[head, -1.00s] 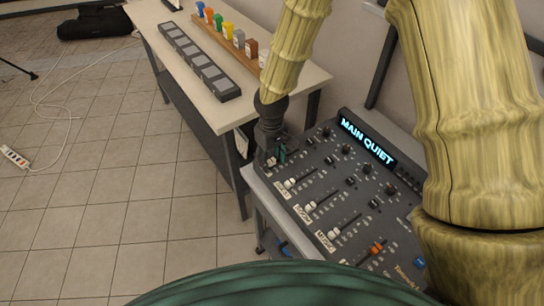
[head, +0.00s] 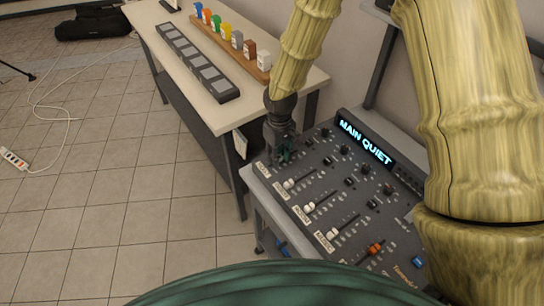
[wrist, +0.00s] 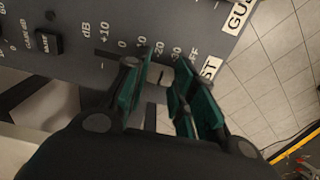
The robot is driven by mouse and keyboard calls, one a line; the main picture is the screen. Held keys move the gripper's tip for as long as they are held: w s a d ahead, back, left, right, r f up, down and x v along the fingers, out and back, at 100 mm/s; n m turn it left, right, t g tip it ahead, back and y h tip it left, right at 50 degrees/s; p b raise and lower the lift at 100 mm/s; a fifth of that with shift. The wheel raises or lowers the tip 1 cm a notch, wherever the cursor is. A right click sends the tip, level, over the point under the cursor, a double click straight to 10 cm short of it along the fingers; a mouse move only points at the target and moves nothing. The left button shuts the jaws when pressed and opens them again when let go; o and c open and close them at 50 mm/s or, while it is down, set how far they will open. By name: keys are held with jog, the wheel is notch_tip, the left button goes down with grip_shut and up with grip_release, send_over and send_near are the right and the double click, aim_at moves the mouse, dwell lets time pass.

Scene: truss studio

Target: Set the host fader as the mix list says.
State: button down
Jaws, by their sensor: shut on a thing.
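The mixing desk (head: 355,190) fills the centre right of the head view, with a lit screen (head: 365,143) reading MAIN QUIET. My gripper (head: 283,153) is down at the desk's far left strip, the host strip, above its label (head: 262,170). In the wrist view, my gripper's green-padded fingers (wrist: 163,72) stand beside the dB scale (wrist: 148,48), close around the host fader's cap. The partly visible label (wrist: 211,68) ends in ST.
White-capped faders (head: 310,206) for other channels and an orange-red fader (head: 376,248) lie to the right. A side table (head: 200,95) beyond holds a row of grey pads (head: 195,60) and coloured pieces on a wooden rack (head: 228,48). A white card (head: 240,143) hangs at its end.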

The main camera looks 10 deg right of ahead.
aim_at(281, 155)
jog(key=shift+w+d, duration=0.25)
jog(key=shift+d, duration=0.2)
jog(key=c, duration=1.2)
grip_release()
jog(key=shift+o, duration=0.2)
jog(key=shift+a+r, duration=0.1)
notch_tip(281, 155, up, 12)
